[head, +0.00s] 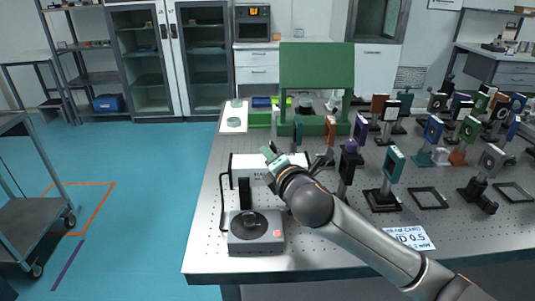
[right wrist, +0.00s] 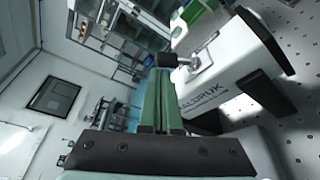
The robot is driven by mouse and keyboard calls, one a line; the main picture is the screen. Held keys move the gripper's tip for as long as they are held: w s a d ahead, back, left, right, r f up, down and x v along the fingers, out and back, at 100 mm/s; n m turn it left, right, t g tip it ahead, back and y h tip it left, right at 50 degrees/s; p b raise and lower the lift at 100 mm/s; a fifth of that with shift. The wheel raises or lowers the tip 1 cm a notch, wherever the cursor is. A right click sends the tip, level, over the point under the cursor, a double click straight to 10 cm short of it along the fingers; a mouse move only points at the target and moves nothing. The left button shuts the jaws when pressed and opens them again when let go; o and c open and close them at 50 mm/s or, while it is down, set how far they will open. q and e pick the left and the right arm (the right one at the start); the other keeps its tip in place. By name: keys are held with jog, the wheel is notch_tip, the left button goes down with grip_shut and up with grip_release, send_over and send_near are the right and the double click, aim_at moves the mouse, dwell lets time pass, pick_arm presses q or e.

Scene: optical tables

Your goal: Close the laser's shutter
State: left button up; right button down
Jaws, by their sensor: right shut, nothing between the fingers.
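The laser (head: 243,168) is a white box on the optical table, with dark lettering on its side. It also shows in the right wrist view (right wrist: 222,75), tilted, with black end parts. My right gripper (head: 268,152) reaches over the laser's top in the head view and hides part of it. In the right wrist view its green fingers (right wrist: 161,72) are together. A small black knob (right wrist: 167,60) on a metal part beside the laser's end lies right at the fingertips, perhaps the shutter lever. I cannot tell whether they touch. My left gripper is not in view.
A grey control box (head: 256,231) with a round dial and red button stands in front of the laser, joined by a black cable. A green open-fronted stand (head: 316,68) is behind. Several mounted optics fill the table's right side. A paper sign (head: 411,238) lies near the front.

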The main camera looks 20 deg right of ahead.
jog(key=shift+w, duration=0.4)
jog(key=shift+d+m, duration=0.1)
jog(key=shift+m, duration=0.2)
dwell(0.3)
